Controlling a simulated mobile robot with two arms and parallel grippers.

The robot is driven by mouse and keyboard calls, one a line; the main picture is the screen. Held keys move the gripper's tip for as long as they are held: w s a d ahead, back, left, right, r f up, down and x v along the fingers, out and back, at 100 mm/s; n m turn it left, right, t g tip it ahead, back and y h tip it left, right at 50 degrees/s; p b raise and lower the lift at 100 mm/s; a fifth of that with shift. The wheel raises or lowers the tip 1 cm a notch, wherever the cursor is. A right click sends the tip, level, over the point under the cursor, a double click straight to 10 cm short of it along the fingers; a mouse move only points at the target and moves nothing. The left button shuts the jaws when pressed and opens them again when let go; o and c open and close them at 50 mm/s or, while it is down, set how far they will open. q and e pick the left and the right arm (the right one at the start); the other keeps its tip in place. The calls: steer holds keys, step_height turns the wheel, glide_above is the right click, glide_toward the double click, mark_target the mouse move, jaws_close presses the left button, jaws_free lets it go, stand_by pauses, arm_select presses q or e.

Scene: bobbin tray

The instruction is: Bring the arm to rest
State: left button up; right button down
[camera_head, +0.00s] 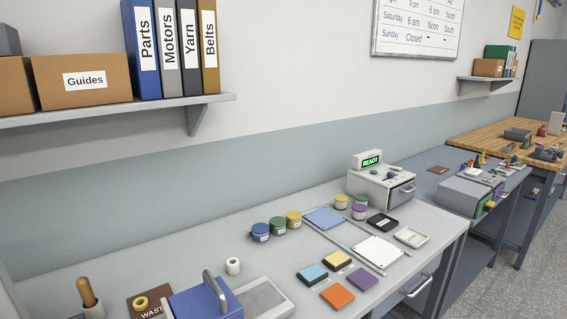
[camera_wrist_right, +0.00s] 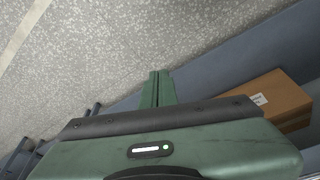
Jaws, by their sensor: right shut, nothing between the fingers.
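My right gripper (camera_wrist_right: 158,88) shows in the right wrist view, its green fingers together and nothing between them. It points at the speckled grey floor (camera_wrist_right: 100,50), away from the bench top. Neither gripper nor arm shows in the head view. My left gripper is in no view. The grey workbench (camera_head: 213,257) fills the lower middle of the head view.
On the bench stand a blue device with a handle (camera_head: 207,302), a machine reading READY (camera_head: 378,188), several labelled jars (camera_head: 278,226) and coloured trays. A cardboard box (camera_wrist_right: 270,100) lies on a blue-grey surface right of my right gripper.

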step_height(320, 180, down, 12)
steer(key=s, duration=0.2)
steer(key=s+d+f+g, duration=0.2)
steer(key=s+d+f, duration=0.1)
steer(key=s+f, duration=1.5)
steer(key=shift+d+f, duration=0.15)
steer(key=shift+f, duration=0.7)
